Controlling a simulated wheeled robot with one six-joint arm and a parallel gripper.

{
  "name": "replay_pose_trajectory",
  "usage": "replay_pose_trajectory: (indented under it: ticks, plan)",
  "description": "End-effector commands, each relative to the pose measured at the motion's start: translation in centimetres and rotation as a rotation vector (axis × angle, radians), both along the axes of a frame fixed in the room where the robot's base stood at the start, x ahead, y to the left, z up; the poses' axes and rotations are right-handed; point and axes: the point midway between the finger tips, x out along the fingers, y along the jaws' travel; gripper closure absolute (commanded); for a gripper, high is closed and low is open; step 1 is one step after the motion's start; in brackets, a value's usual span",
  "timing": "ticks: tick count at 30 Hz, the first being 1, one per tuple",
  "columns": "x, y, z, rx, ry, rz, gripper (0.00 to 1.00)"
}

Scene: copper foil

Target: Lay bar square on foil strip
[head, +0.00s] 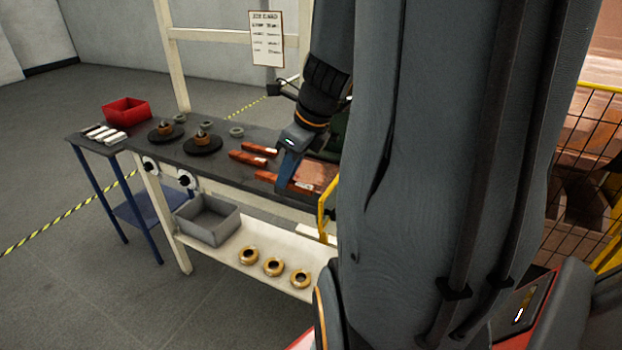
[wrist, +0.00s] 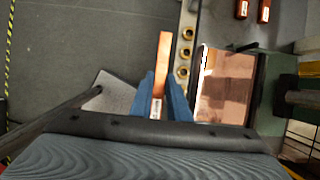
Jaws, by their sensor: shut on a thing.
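My gripper (head: 288,182) is shut on a copper bar (wrist: 163,52) with a white label near one end. In the wrist view the blue fingers (wrist: 162,84) pinch it from both sides, and its far end sticks out beyond them. The foil strip (wrist: 225,82) is a shiny copper sheet to the right of the bar, with a visible gap between them. The bar runs roughly along the foil's long direction. In the head view the foil (head: 312,172) lies on the bench, partly hidden by my arm, and the held bar appears at its near side.
Two more copper bars (head: 248,158) lie on the dark bench (head: 205,160), left of the foil. Two black discs (head: 202,146) and a red bin (head: 126,110) stand farther left. A grey tray (head: 207,222) and brass rings (head: 273,267) sit on the shelf below. A yellow rail (head: 323,212) stands close by.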

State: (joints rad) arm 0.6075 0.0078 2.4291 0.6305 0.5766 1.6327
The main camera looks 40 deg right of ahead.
Motion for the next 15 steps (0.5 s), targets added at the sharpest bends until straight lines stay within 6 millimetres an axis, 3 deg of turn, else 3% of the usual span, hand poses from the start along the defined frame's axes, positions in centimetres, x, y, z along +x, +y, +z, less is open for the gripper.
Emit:
replay_pose_trajectory:
  ticks: [15]
  plan:
    - [3.4,-8.1,-4.6,0.001,0.000,0.000,1.00]
